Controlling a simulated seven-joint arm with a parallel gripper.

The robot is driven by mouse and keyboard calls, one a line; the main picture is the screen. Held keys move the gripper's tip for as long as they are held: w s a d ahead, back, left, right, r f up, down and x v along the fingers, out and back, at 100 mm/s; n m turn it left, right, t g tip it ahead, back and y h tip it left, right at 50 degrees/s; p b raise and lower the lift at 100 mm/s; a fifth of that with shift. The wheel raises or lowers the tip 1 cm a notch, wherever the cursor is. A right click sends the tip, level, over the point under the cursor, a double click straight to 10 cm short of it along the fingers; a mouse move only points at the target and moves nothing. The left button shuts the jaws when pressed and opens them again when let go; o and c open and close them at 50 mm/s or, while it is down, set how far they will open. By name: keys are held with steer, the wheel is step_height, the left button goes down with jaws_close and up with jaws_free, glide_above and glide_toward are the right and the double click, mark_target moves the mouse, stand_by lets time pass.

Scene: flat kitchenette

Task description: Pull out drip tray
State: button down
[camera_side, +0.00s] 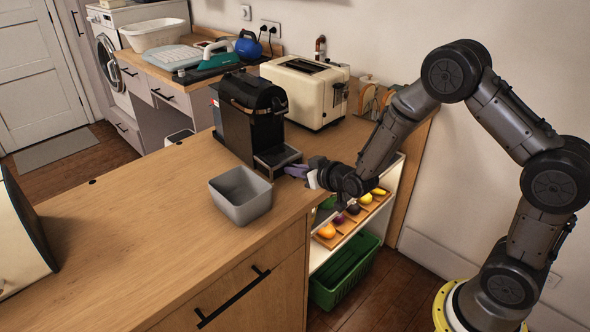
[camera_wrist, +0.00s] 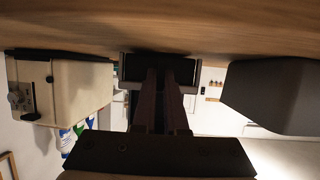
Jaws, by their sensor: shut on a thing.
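The black coffee machine (camera_side: 248,118) stands on the wooden counter. Its drip tray (camera_side: 277,157) is a dark, low tray with a grey rim at the machine's foot, facing my arm. My gripper (camera_side: 290,171) reaches in level from the right, low over the counter's edge, and is shut on the tray's front edge. In the wrist view, which is upside down, the fingers of my gripper (camera_wrist: 163,78) run to the dark front of the drip tray (camera_wrist: 128,72). The exact contact is dark and partly hidden by the fingers.
A grey open bin (camera_side: 241,195) stands on the counter left of my gripper. A cream toaster (camera_side: 304,93) stands behind, beside the machine. Below the counter's edge are a fruit tray (camera_side: 338,236) and a green crate (camera_side: 345,270).

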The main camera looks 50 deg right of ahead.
steer(key=s+a, duration=0.1)
steer(key=s, duration=1.2)
steer(key=shift+a, duration=0.1)
steer(key=c, duration=1)
jaws_free()
steer(key=shift+o, duration=0.2)
steer(key=shift+s+r, duration=0.1)
steer(key=shift+s, duration=0.05)
